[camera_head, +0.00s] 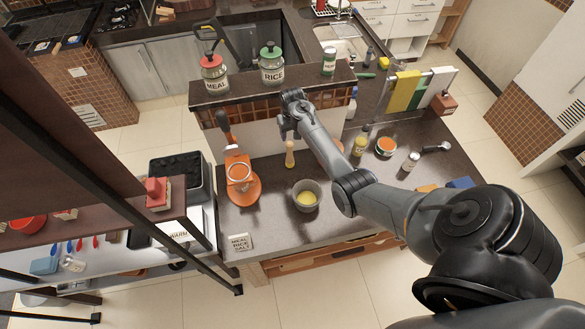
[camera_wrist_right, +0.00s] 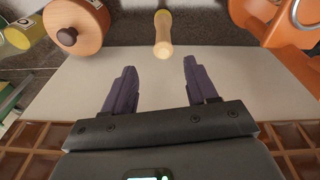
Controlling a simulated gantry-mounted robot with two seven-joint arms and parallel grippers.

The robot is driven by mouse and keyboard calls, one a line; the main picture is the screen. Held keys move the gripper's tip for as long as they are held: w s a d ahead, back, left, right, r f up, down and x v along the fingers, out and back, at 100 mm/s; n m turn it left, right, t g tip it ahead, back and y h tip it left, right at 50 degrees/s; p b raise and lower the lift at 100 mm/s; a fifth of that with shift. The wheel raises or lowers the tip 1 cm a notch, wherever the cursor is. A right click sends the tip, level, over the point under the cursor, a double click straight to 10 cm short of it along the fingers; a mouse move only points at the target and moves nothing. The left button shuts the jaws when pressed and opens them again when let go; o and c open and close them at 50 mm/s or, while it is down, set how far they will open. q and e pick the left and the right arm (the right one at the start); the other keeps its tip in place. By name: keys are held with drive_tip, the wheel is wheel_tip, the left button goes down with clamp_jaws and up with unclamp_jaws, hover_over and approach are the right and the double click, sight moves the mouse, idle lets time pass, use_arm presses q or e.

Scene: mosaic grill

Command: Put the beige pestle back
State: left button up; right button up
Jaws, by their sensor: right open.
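The beige pestle (camera_head: 290,153) stands upright on the dark counter behind a grey bowl (camera_head: 306,203) with yellow contents. The pestle also shows in the right wrist view (camera_wrist_right: 163,36), beyond the gap between the fingers. My right gripper (camera_head: 291,112) is above and behind the pestle, near the raised shelf. In its wrist view the right gripper (camera_wrist_right: 158,72) has its two dark fingers apart with nothing between them. It is apart from the pestle. My left gripper is not in view.
An orange kitchen tool (camera_head: 243,188) stands left of the pestle. Glass jars (camera_head: 271,65) stand on the raised shelf (camera_head: 235,95) behind. In the wrist view a round wooden piece with a dark knob (camera_wrist_right: 68,37) is at upper left.

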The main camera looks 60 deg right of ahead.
drive_tip(key=s+a+n+t, duration=0.15)
drive_tip(key=s+a, duration=0.25)
drive_tip(key=a, duration=0.4)
drive_tip(key=s+a+n+h, duration=0.1)
drive_tip(key=s+a+n, duration=0.2)
drive_tip(key=s+a, duration=0.35)
drive_tip(key=s+a+n, duration=0.2)
drive_tip(key=a+n, duration=0.1)
drive_tip(key=a, duration=0.7)
drive_tip(key=s+a+r+n+y, duration=0.1)
drive_tip(key=s+a+r, duration=0.2)
drive_tip(key=s+a, duration=0.2)
drive_tip(key=s+a+r+n+t+y, duration=0.1)
drive_tip(key=s+a+r, duration=0.2)
drive_tip(key=s+a, duration=0.3)
drive_tip(key=a, duration=0.3)
drive_tip(key=shift+s+r, duration=0.2)
drive_tip(key=shift+r, duration=0.1)
